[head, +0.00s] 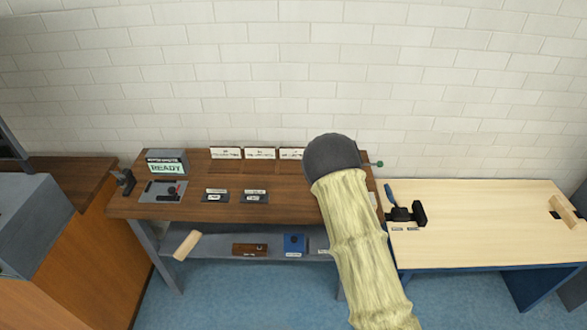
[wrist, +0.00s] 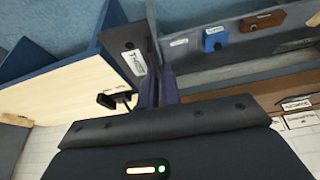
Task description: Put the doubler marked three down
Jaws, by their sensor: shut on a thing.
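The doubler marked three (wrist: 124,44) is a dark grey plate with a white label that seems to read "THREE". It shows in the wrist view at upper left of centre, with small dark holes in its face. My gripper (wrist: 160,85) is shut on it and holds it by the side toward the fingers. The plate is in front of the pale table in that view, and I see no contact with any surface. In the head view my arm hides the gripper and the doubler.
A dark wooden bench (head: 290,206) holds a READY box (head: 166,163), label cards and two small placards. Its lower shelf carries a wooden block (head: 186,245), a brown box (head: 249,250) and a blue box (head: 294,243). The pale table (head: 480,225) has a black clamp (head: 419,214); its middle is clear.

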